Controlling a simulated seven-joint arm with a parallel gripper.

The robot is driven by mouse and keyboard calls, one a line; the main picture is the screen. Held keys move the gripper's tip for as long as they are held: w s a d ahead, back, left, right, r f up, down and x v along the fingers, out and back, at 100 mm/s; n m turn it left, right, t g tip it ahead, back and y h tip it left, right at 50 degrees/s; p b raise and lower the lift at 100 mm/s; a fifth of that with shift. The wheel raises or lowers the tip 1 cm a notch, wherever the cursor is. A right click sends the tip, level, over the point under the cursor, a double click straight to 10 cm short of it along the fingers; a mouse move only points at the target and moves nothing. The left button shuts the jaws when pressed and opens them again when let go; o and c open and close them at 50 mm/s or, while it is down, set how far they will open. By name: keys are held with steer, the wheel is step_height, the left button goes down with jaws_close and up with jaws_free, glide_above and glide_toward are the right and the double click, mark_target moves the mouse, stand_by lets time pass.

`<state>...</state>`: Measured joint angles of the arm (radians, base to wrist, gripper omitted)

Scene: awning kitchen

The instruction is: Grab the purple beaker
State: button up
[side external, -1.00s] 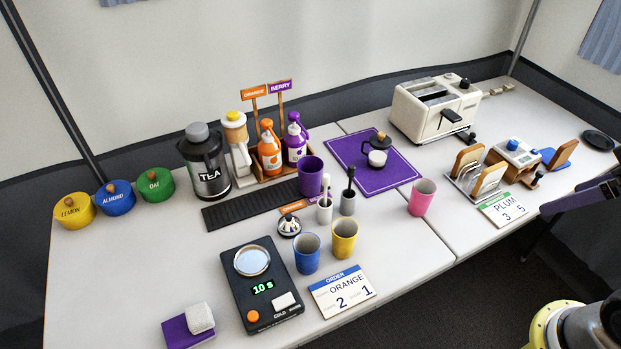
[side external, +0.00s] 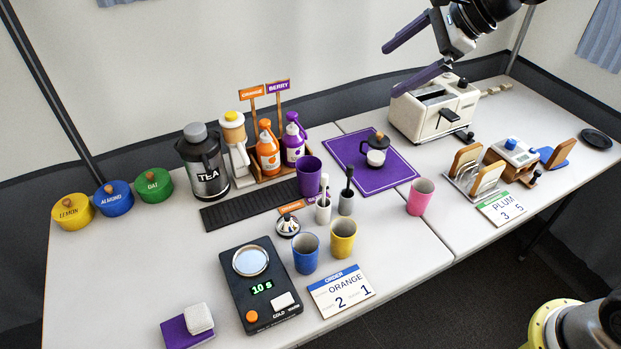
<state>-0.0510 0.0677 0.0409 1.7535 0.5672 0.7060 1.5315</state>
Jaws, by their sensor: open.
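The purple beaker (side external: 309,176) stands upright at the right end of a black ribbed mat (side external: 232,211), in front of the berry bottle. My gripper (side external: 398,62) is open and empty, high above the back of the table near the toaster. Its two purple fingers are spread and point left. It is well to the right of the purple beaker and above it, touching nothing that I can make out.
A blue cup (side external: 306,254), a yellow cup (side external: 343,238) and stirrers in small holders (side external: 346,202) stand in front of the beaker. The orange bottle (side external: 268,153) and berry bottle (side external: 294,142) stand behind it. The toaster (side external: 434,108) is below my gripper. The purple mat (side external: 384,181) is partly bare.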

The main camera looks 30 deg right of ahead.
steer(key=w+a+f+m, duration=0.2)
steer(key=w+f, duration=0.4)
steer(key=w, duration=0.1)
steer(key=m+g, duration=0.2)
steer(key=g, duration=0.1)
glide_toward(302, 174)
steer(key=w+d, duration=0.2)
steer(key=d, duration=0.1)
steer(key=shift+y, duration=0.4)
steer(key=x, duration=0.7)
steer(key=shift+s+d+f, duration=0.1)
steer(key=shift+s+f, duration=0.15)
steer(key=shift+f, duration=0.1)
steer(key=shift+x, duration=3.1)
steer(key=shift+w, duration=0.1)
steer(key=c, duration=1.2)
steer(key=shift+o, duration=0.2)
